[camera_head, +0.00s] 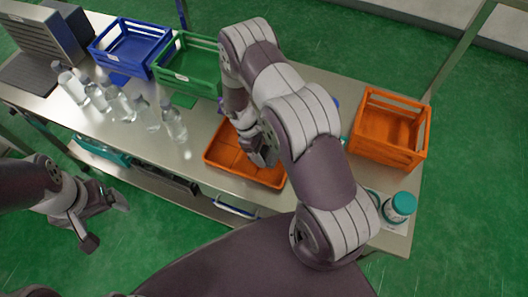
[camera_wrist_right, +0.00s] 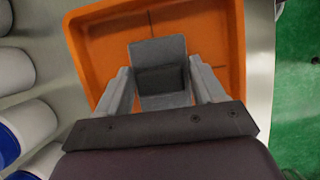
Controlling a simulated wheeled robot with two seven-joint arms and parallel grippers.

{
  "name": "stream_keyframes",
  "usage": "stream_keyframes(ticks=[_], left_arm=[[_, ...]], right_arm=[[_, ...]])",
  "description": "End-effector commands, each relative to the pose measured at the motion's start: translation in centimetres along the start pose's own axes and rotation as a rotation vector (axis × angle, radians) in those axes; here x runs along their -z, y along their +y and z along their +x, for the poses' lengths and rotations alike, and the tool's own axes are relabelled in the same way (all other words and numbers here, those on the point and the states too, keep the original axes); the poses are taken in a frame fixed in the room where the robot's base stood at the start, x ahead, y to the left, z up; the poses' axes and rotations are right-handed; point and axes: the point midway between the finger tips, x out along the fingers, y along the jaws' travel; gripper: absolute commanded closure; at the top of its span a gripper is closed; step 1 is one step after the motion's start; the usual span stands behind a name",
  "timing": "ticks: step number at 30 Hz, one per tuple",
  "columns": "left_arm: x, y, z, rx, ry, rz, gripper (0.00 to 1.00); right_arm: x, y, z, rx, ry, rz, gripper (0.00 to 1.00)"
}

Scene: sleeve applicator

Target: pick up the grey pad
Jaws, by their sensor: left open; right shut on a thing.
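In the wrist view, a grey pad (camera_wrist_right: 157,52) with a darker block-like area in its middle sits between the fingers of my right gripper (camera_wrist_right: 160,88), which is shut on it. It is over the orange tray (camera_wrist_right: 104,45); I cannot tell whether it still touches the tray floor. In the head view, my right gripper (camera_head: 262,150) is above the orange tray (camera_head: 228,157) at the table's front, and the pad is not clearly visible there. My left gripper (camera_head: 106,222) is open and empty, in front of the table at the left.
Several clear bottles (camera_head: 147,115) stand left of the tray. A blue crate (camera_head: 130,45) and green crate (camera_head: 187,62) are at the back, an orange crate (camera_head: 390,128) at the right. A teal-lidded jar (camera_head: 400,207) stands near the front right. My right arm hides the table's middle.

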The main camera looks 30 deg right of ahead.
Motion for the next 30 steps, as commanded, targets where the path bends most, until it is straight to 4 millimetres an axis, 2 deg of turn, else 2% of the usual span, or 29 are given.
stream_keyframes(ticks=[6,15,21,25,30], left_arm=[[-0.2,0.0,1.6,0.0,0.0,0.0,0.11],[-0.4,0.0,3.0,0.0,0.0,0.0,0.11],[-0.4,0.0,3.5,0.0,0.0,0.0,0.11],[-0.4,0.0,3.6,0.0,0.0,0.0,0.11],[-0.4,0.0,3.6,0.0,0.0,0.0,0.11]], right_arm=[[-1.2,0.1,-3.2,-0.004,0.006,0.003,0.62],[-8.1,-3.9,-4.7,-0.002,0.003,0.002,0.62],[-11.4,-5.8,-5.6,-0.001,0.002,0.001,0.62],[-12.5,-6.4,-5.9,-0.001,0.002,0.0,0.62],[-12.9,-6.6,-6.0,-0.001,0.001,0.0,0.62]])
